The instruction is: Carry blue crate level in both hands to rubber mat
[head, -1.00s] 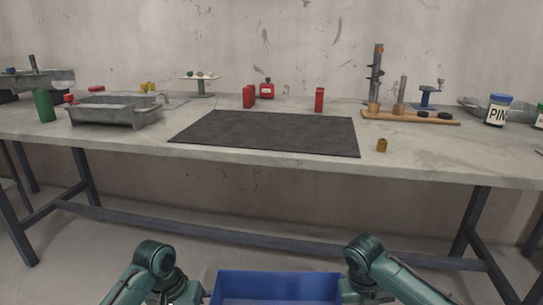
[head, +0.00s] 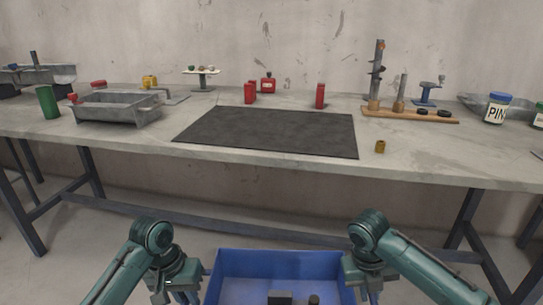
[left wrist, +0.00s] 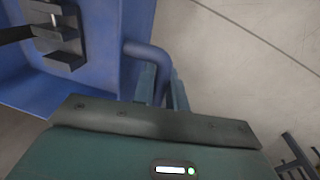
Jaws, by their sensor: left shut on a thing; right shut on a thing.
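The blue crate (head: 279,262) is at the bottom of the head view, in front of the table and below its top. Its near part is cut off by the frame. Dark items lie inside it. My left gripper (head: 192,290) is at its left side; the left wrist view shows the fingers (left wrist: 160,90) shut on the crate's blue handle (left wrist: 146,52). My right gripper (head: 366,288) is at the crate's right side, shut on it, its fingertips partly hidden. The black rubber mat (head: 268,132) lies flat and bare on the table, ahead of the crate.
The grey table (head: 420,165) has its front edge between crate and mat. A metal tray (head: 117,108) stands left of the mat. Red containers (head: 320,96) stand behind it. A small brass piece (head: 380,147) and a wooden stand (head: 410,113) are to the right.

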